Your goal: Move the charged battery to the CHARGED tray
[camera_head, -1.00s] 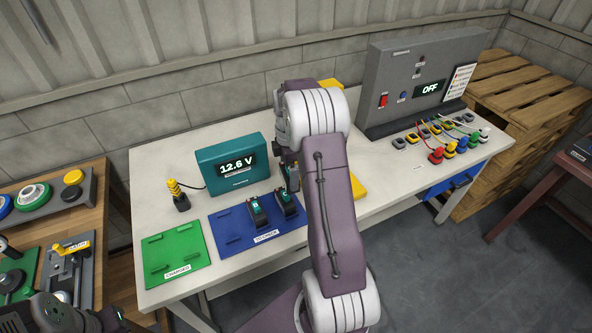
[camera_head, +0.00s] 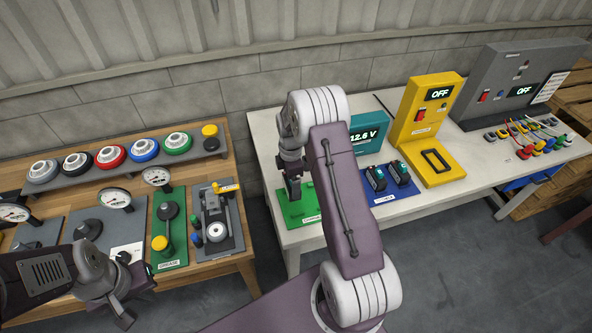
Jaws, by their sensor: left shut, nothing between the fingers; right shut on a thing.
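The green CHARGED tray (camera_head: 297,218) lies at the left end of the white table, partly hidden by my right arm. My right gripper (camera_head: 293,190) is over this tray, shut on a dark battery that is mostly hidden by the fingers; I cannot tell whether it touches the tray. Two dark batteries with teal displays, a left one (camera_head: 376,178) and a right one (camera_head: 399,173), sit on the blue tray (camera_head: 422,188). The teal meter (camera_head: 367,137) behind reads 12.6 V and is partly hidden. My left gripper (camera_head: 128,298) is shut and empty at the lower left.
A yellow unit (camera_head: 422,115) reading OFF and a grey panel (camera_head: 500,85) with cables stand to the right. A wooden bench (camera_head: 215,155) on the left holds gauges, coloured knobs and a latch fixture. A gap separates bench and table.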

